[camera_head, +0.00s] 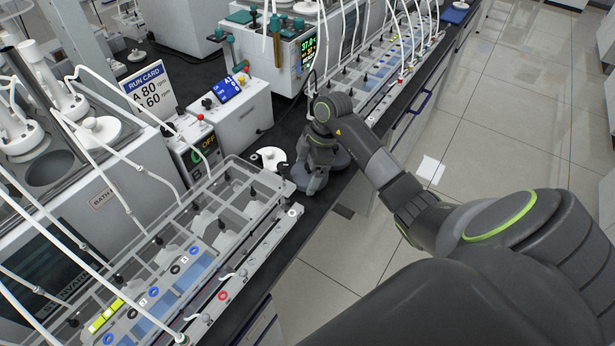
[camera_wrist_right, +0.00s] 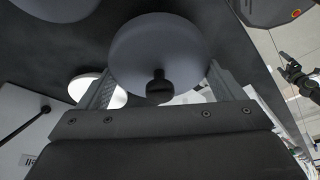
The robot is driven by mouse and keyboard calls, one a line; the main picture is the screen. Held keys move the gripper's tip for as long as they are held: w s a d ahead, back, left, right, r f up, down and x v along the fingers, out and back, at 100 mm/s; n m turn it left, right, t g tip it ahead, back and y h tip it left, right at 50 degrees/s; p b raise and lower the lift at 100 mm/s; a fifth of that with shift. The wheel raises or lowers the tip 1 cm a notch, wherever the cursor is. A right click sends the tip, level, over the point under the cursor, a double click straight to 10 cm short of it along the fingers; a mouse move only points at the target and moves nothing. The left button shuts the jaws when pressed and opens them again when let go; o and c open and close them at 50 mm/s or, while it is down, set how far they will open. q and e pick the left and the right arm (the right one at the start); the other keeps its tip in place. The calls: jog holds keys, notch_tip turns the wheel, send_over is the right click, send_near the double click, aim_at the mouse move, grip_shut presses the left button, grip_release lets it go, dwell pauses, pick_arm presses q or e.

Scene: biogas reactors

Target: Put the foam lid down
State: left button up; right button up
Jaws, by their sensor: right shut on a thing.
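My right gripper (camera_head: 309,182) points down over the front of the black bench, just right of the near clear rack. In the right wrist view its two fingers (camera_wrist_right: 160,86) stand on either side of a black knob. The knob belongs to a round, shaded grey lid (camera_wrist_right: 152,42), which I take to be the foam lid, so the gripper is shut on it. The gripper mostly hides this lid in the head view. I cannot tell whether its underside touches the bench. My left gripper does not show in the head view; a small dark gripper-like shape (camera_wrist_right: 297,77) shows in the wrist view.
A white round piece with a black part (camera_head: 269,158) lies on the bench just left of the gripper. The near clear rack (camera_head: 283,232) and a control box (camera_head: 192,148) stand close by. A far rack (camera_head: 372,92) lies beyond. The floor (camera_head: 500,120) right of the bench is open.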

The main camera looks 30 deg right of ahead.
aim_at(307, 165)
notch_tip(307, 165, up, 9)
jog(key=shift+w+f+b, duration=0.1)
jog(key=shift+b, duration=0.65)
notch_tip(307, 165, up, 4)
jog(key=p, duration=0.3)
jog(key=shift+r, duration=0.25)
dwell(0.4)
jog(key=shift+r+p, duration=0.95)
